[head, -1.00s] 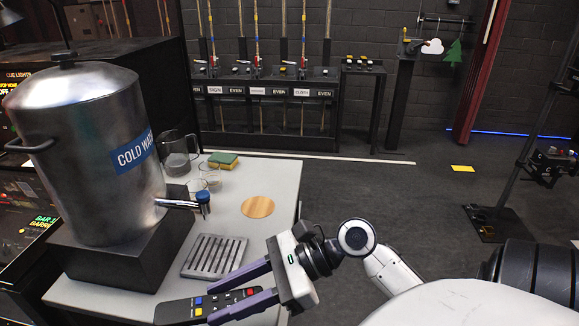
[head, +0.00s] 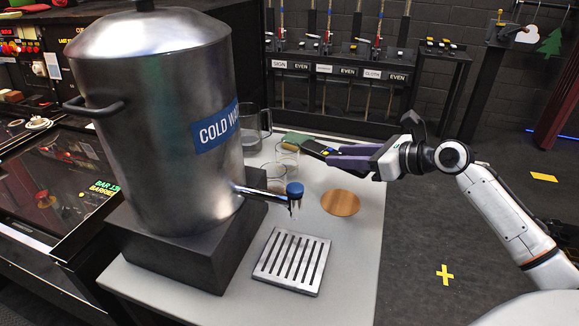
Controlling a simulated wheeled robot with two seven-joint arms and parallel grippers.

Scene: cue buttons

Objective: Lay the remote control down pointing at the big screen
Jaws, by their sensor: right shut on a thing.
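The dark remote control (head: 313,147) is in the jaws of my right gripper (head: 334,156), above the far part of the pale table (head: 345,270). Its far end reaches left toward the green sponge, and part of it is hidden by the purple fingers. I cannot tell how high above the table it is. No thing that is clearly the big screen shows; a dark glossy panel (head: 62,190) lies at the left. My left gripper is not in view.
A large steel urn (head: 160,110) with a blue-handled tap stands on a dark block. A drip grate (head: 292,262), a round wooden disc (head: 340,203), a glass jug (head: 262,130), small glasses and a green sponge (head: 293,141) share the table. The table's front right is clear.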

